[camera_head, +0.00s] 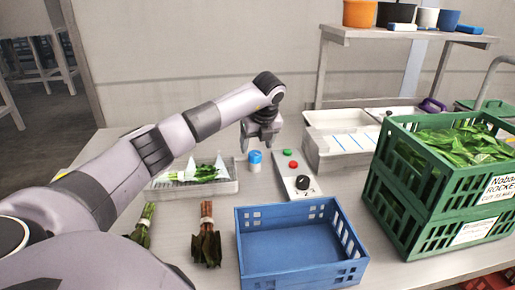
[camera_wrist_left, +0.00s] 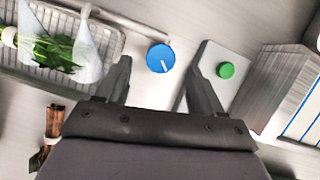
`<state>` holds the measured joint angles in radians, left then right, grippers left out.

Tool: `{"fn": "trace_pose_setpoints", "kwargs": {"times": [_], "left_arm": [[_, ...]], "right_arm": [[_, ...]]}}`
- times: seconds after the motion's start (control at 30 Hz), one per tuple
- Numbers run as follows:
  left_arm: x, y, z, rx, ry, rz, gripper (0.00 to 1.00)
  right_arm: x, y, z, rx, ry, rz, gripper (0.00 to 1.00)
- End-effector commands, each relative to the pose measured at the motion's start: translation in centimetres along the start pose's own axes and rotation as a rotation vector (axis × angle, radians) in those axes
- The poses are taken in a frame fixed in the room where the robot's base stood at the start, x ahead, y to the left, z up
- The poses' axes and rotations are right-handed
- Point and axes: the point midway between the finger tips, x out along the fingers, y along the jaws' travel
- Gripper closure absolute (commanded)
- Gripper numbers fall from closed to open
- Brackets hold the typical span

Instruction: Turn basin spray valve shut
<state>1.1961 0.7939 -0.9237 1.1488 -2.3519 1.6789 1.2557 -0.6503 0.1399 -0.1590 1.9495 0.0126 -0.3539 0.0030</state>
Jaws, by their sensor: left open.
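A round blue knob (camera_head: 255,155) on a short pale body stands on the worktop beside a grey control panel (camera_head: 290,168). I take the knob to be the valve. In the left wrist view the blue knob (camera_wrist_left: 160,58) shows from above, with a white pointer line slanting toward the lower right. My left gripper (camera_head: 260,141) is over the knob. In the wrist view my left gripper (camera_wrist_left: 159,72) is open, with a finger to each side of the knob; neither visibly touches it. My right gripper is out of view.
The panel has a green button (camera_head: 289,152), a red button (camera_head: 293,165) and a black dial (camera_head: 302,182). A wire tray (camera_head: 222,189) with wrapped greens lies left, a blue crate (camera_head: 300,247) in front, a white basin (camera_head: 330,158) and a green crate (camera_head: 440,205) right.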

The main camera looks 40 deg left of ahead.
Motion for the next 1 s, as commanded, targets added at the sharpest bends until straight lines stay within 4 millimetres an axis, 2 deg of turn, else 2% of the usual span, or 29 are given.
{"fn": "trace_pose_setpoints", "kwargs": {"times": [0.1,0.23,0.57,0.6,0.67,0.7,0.77,1.0], "left_arm": [[1.8,0.0,-0.1,0.001,0.002,0.002,0.33],[3.2,0.0,-0.1,0.0,0.002,0.001,0.33],[3.7,-0.1,-0.1,0.002,0.0,-0.002,0.33],[3.7,-0.1,-0.1,0.001,0.0,-0.002,0.39],[3.7,0.0,-0.1,0.001,0.001,-0.002,0.59],[3.7,0.0,-0.1,0.001,0.001,-0.002,0.72],[3.7,0.0,-0.1,0.001,0.001,-0.001,0.89],[3.7,0.0,0.0,0.012,0.001,-0.005,0.89]], "right_arm": [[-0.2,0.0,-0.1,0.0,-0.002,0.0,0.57],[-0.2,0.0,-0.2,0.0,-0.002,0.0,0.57],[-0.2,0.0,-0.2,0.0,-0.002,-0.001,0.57],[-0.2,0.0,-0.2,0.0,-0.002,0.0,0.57],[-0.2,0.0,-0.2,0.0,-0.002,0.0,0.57],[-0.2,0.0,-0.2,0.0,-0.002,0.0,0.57],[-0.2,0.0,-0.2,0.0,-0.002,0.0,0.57],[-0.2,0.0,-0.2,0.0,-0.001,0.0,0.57]]}}
